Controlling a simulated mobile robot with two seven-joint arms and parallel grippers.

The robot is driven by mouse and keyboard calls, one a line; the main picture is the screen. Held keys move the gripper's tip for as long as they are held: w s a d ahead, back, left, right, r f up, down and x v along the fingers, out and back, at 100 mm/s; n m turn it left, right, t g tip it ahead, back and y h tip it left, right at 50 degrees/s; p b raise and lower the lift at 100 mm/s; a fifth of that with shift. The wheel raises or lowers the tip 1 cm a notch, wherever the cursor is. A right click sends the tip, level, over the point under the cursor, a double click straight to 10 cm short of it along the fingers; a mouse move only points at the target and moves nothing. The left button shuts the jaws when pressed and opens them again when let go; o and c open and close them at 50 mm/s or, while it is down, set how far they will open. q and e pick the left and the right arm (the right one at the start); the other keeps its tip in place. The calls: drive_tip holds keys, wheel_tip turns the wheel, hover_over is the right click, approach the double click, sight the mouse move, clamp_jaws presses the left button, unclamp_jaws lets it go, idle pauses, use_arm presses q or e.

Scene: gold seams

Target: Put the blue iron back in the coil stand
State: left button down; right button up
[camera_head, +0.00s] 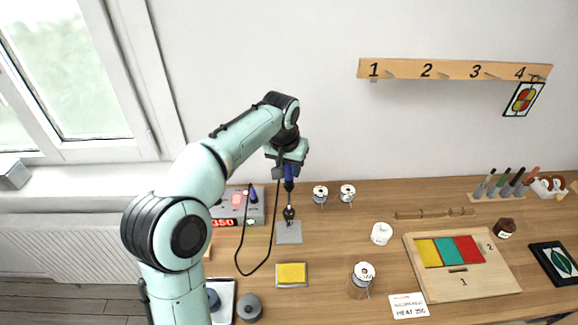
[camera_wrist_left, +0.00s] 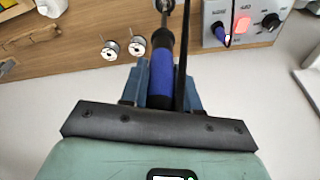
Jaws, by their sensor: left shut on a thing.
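My left gripper (camera_head: 289,165) is shut on the blue handle of the iron (camera_head: 289,185). The iron hangs upright with its tip end down. The coil stand (camera_head: 289,232), a grey plate with a dark coil, is on the bench directly below the iron. In the head view the iron's lower end lines up with the coil; I cannot tell whether the tip is inside it. In the left wrist view the blue handle (camera_wrist_left: 162,75) lies between the fingers (camera_wrist_left: 160,85), with the metal shaft running out of the top edge. My right gripper is not in view.
The grey station (camera_head: 228,212) with a red display stands left of the stand; a black cable (camera_head: 243,262) loops over the bench. A yellow sponge (camera_head: 291,273) lies in front. Two wire spools (camera_head: 320,195) (camera_head: 347,192) stand to the right. A wooden board (camera_head: 485,281) lies farther right.

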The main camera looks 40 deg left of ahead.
sight(289, 180)
use_arm(q)
drive_tip(key=shift+f+b, duration=0.9)
drive_tip(key=shift+f, duration=1.5)
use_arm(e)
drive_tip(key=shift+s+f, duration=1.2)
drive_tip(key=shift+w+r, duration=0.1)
use_arm(q)
drive_tip(key=shift+f+b, duration=0.7)
drive_tip(key=shift+f, duration=1.2)
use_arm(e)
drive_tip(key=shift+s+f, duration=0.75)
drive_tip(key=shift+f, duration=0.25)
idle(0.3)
